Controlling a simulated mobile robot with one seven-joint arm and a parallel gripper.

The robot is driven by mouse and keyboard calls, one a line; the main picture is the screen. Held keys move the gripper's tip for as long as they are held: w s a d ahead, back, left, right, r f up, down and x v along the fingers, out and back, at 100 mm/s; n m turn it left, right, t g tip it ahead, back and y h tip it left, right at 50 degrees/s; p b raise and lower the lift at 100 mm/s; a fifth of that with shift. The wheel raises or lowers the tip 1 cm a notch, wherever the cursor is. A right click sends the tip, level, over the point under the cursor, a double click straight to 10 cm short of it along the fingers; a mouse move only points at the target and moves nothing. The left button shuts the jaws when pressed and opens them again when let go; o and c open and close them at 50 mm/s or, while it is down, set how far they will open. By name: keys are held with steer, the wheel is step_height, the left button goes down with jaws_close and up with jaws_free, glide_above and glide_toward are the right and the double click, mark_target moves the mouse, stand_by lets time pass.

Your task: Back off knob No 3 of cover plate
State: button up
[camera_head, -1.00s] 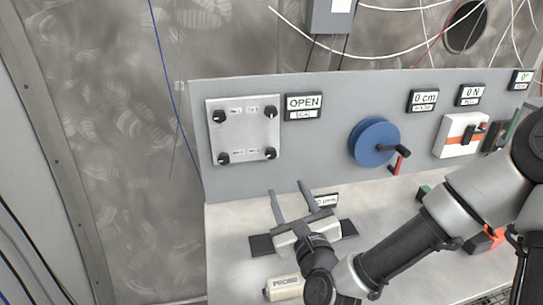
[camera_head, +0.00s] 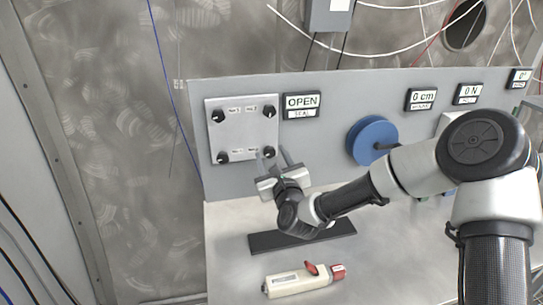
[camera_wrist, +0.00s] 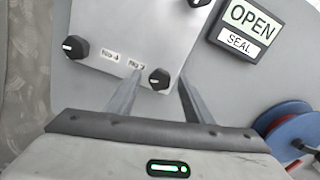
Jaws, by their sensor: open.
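The pale square cover plate (camera_head: 243,128) is on the upright grey panel, with a black knob at each corner. In the wrist view the lower-left knob (camera_wrist: 75,47) is beside a label reading No 4. The lower-right knob (camera_wrist: 159,78) is beside a label that looks like No 3, its end hard to read. My gripper (camera_head: 275,156) is open and empty in front of the plate's lower-right corner. In the wrist view its two fingertips (camera_wrist: 158,82) lie either side of the lower-right knob. I cannot tell whether they reach around it or stop short.
An OPEN seal sign (camera_head: 302,106) is right of the plate. A blue wheel (camera_head: 373,137) with a crank stands further right. A dark strip (camera_head: 270,241) and a white probe tool (camera_head: 297,282) with a red part lie on the bench below. The bench's front left is clear.

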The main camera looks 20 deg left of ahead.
steer(key=shift+w, duration=0.15)
steer(key=shift+c, duration=0.4)
steer(key=c, duration=1)
steer(key=shift+o, duration=0.2)
